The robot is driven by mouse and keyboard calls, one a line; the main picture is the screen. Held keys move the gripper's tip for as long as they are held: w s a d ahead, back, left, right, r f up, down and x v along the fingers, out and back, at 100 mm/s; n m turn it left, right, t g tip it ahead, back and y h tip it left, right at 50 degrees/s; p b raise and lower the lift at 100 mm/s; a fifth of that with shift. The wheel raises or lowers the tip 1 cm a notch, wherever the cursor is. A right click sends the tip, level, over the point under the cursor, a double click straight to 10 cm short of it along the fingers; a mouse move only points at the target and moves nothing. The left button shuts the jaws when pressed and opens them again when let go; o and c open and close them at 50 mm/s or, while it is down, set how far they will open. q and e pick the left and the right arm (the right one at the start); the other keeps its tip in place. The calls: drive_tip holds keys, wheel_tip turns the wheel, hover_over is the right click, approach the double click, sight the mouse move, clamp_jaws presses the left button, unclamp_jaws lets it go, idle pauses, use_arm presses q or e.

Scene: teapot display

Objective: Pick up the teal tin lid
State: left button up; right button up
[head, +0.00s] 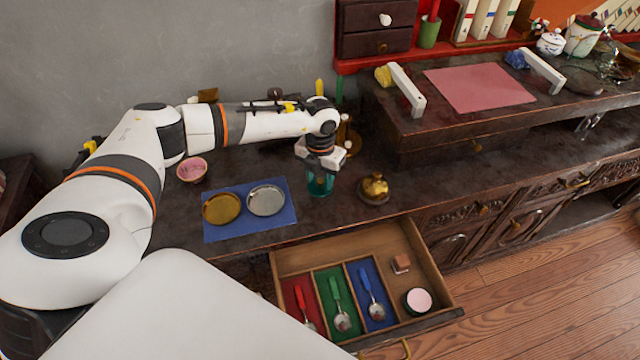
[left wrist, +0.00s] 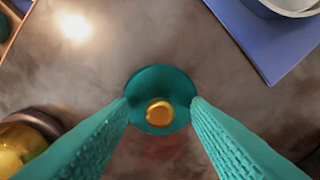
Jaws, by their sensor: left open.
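The teal tin lid (left wrist: 160,80) is a round teal disc with a gold knob (left wrist: 159,113), lying on the dark counter in the left wrist view. My left gripper (head: 320,188) is open and points down over the counter. Its teal fingers stand on either side of the lid in the left wrist view, with the knob between their tips; I cannot tell whether they touch the lid. In the head view I cannot make out the lid apart from the fingers. My right gripper is not in view.
A gold bell-like object (head: 374,188) stands close right of the gripper. A blue mat (head: 247,229) with gold and silver dishes lies to the left, near a pink bowl (head: 192,170). An open drawer (head: 419,263) with spoons juts out in front. A raised shelf (head: 420,125) stands at right.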

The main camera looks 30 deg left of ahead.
use_arm(q)
clamp_jaws()
drive_tip(key=shift+r, duration=0.1)
